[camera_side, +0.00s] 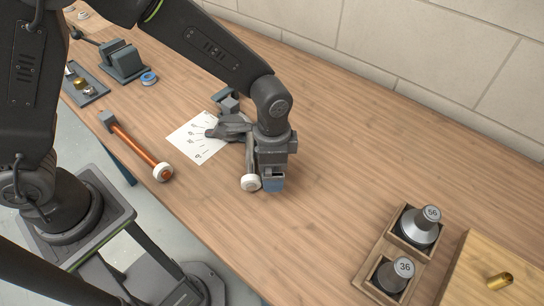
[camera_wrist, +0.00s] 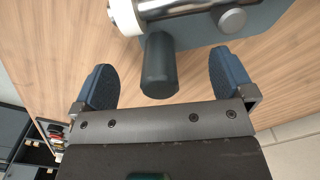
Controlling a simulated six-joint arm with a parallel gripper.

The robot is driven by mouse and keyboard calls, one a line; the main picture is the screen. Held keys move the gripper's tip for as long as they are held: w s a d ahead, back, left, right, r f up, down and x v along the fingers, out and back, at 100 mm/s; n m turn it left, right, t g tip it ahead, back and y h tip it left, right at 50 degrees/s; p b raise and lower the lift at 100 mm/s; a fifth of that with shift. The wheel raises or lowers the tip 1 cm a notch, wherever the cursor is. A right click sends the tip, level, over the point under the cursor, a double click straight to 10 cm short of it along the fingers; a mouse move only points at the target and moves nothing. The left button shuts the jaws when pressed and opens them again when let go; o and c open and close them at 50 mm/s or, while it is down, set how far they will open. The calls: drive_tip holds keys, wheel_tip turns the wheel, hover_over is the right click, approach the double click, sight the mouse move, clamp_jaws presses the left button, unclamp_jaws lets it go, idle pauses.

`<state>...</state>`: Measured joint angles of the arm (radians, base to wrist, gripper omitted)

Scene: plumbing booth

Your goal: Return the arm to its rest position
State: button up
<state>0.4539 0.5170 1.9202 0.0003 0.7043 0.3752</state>
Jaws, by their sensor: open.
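My gripper (camera_side: 272,182) points down over the middle of the bench in the side view, close to a grey fixture (camera_side: 232,128) with a white round end (camera_side: 250,182). In the wrist view my gripper (camera_wrist: 165,76) is open, with its two blue fingers wide apart. A dark round handle (camera_wrist: 159,68) of a grey device (camera_wrist: 205,28) with a metal tube shows between the fingers, with gaps on both sides. I cannot tell how far below the fingertips the handle is. My arm is stretched out over the bench, and it hides part of the fixture.
A vise-like block (camera_side: 124,62), blue tape roll (camera_side: 149,78) and parts tray (camera_side: 88,93) stand farther back. A wooden holder (camera_side: 376,263) with pieces 56 and 36 stands front right.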

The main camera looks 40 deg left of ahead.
drive_tip(key=c, duration=1.1)
drive_tip(key=shift+s, duration=0.1)
drive_tip(key=shift+s+a+m, duration=0.25)
drive_tip(key=shift+s+m, duration=0.15)
drive_tip(key=shift+s, duration=0.25)
drive_tip(key=shift+s+a+m, duration=0.2)
drive_tip(key=shift+s+m, duration=0.2)
drive_tip(key=shift+s, duration=0.25)
drive_tip(key=o, duration=1.1)
drive_tip(key=shift+w, duration=0.1)
wheel_tip(320, 180, up, 7)
